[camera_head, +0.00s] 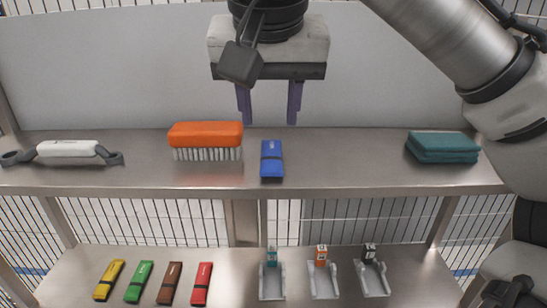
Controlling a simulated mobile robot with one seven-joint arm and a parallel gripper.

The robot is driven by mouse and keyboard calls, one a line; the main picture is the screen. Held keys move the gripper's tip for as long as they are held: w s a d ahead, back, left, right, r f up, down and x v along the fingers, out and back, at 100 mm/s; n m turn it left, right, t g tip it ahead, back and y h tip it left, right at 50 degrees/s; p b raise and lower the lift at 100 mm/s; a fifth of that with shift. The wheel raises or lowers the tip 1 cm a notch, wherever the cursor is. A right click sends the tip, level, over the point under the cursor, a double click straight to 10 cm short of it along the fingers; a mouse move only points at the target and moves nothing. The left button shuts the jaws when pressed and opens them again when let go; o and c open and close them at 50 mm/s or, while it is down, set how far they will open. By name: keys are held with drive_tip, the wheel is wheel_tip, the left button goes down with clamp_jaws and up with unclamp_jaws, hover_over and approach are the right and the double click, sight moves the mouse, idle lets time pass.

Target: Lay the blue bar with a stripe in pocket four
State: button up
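The blue bar (271,167) lies on the upper metal shelf, right of the orange brush. A thin dark stripe crosses it. My gripper (269,119) is above and behind the bar in the picture, with its two purple fingers pointing down, well apart and empty. It does not touch the bar. No pocket marked four can be made out. On the lower shelf, three grey open holders stand in a row: left (272,286), middle (323,284) and right (375,281). Small teal, orange and black pieces sit at their backs.
An orange brush (206,136), a white-and-dark tool (66,150) and a folded teal cloth (442,147) lie on the upper shelf (350,172). Yellow (109,280), green (139,281), brown (169,283) and red (202,284) bars lie below. Upper shelf is clear between blue bar and cloth.

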sight(272, 152)
drive_tip(key=shift+p+x, duration=1.05)
drive_tip(key=shift+x, duration=2.85)
drive_tip(key=shift+w+d, duration=0.1)
drive_tip(key=shift+d, duration=0.05)
drive_tip(key=c, duration=0.8)
drive_tip(key=shift+r, duration=0.1)
drive_tip(key=shift+r, duration=0.1)
